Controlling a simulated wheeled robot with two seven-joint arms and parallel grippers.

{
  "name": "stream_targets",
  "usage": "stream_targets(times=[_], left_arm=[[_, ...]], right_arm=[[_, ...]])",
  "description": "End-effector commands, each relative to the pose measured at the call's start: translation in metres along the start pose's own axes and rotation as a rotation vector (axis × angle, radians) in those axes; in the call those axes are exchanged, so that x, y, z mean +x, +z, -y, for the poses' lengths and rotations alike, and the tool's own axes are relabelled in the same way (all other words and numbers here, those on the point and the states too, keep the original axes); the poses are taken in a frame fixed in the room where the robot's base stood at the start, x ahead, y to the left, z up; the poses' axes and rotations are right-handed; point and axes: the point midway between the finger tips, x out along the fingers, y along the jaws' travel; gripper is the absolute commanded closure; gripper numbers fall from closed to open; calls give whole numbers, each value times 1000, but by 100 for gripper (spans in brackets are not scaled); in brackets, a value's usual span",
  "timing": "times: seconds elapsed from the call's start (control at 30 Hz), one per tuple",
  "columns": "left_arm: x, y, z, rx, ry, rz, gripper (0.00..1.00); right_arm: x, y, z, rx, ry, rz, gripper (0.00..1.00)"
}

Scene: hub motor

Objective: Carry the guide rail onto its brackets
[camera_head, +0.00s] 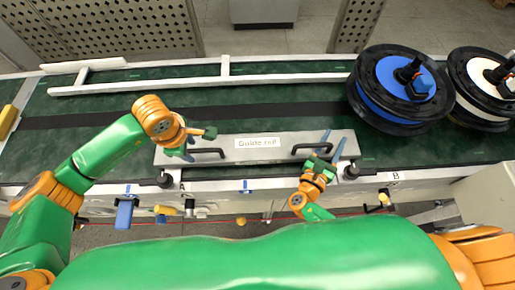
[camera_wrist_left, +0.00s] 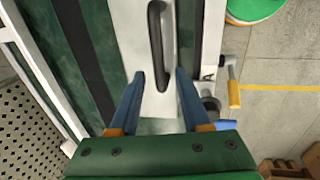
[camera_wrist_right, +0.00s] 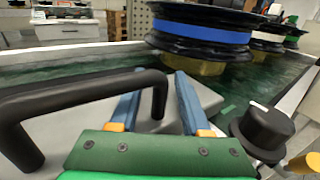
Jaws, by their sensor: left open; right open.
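The guide rail (camera_head: 231,152) is a flat grey plate with a "Guide rail" label and two black handles, lying along the near side of the green belt. My left gripper (camera_head: 190,145) is open at the left handle (camera_head: 208,153); in the left wrist view that handle's near end (camera_wrist_left: 157,50) lies between the fingertips. My right gripper (camera_head: 331,143) is open at the right handle (camera_head: 312,148); in the right wrist view one handle leg (camera_wrist_right: 160,100) stands between the fingers. Black knobs mark stations A (camera_head: 165,181) and B (camera_head: 350,172) on the near edge. The brackets are not clearly distinguishable.
A blue-faced hub wheel (camera_head: 402,85) stands on the belt right of the plate, with a white-faced wheel (camera_head: 480,85) beyond it. A white rail (camera_head: 150,86) runs along the belt's far side. Blue and yellow levers hang off the near edge. Belt left of the plate is clear.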

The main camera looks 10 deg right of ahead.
Motion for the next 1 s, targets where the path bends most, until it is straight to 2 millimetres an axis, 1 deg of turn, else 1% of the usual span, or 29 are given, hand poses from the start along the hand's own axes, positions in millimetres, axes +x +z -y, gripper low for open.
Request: stream_targets(times=[0.03,0.1,0.2,0.3,0.4,0.47,0.53,0.57,0.7,0.8,0.9,1.0], left_arm=[[-14,0,-2,3,7,0,53],[-35,0,-1,4,8,0,53],[-62,0,-1,1,8,-1,53],[-82,0,0,1,5,-1,53],[-94,0,0,1,2,-2,53],[-98,-1,0,0,2,-3,53],[-99,-1,1,0,1,-2,53],[-99,0,1,0,0,-2,53],[-98,0,1,0,0,-2,53],[-98,0,1,0,0,-2,53],[-98,0,1,0,0,-2,53],[-98,0,1,0,0,-2,53]], right_arm=[[0,0,0,0,0,0,53],[0,0,0,0,0,0,53],[0,0,0,0,0,0,53],[0,0,0,0,0,0,53],[0,0,0,0,1,0,53],[-4,0,0,0,1,-1,53],[-15,-1,0,0,2,-3,53],[-22,-1,0,1,1,-5,53],[-63,-1,0,1,2,-6,53],[-89,-1,0,0,1,-5,53],[-108,-1,0,0,0,-3,53],[-118,0,0,1,0,-1,53]])
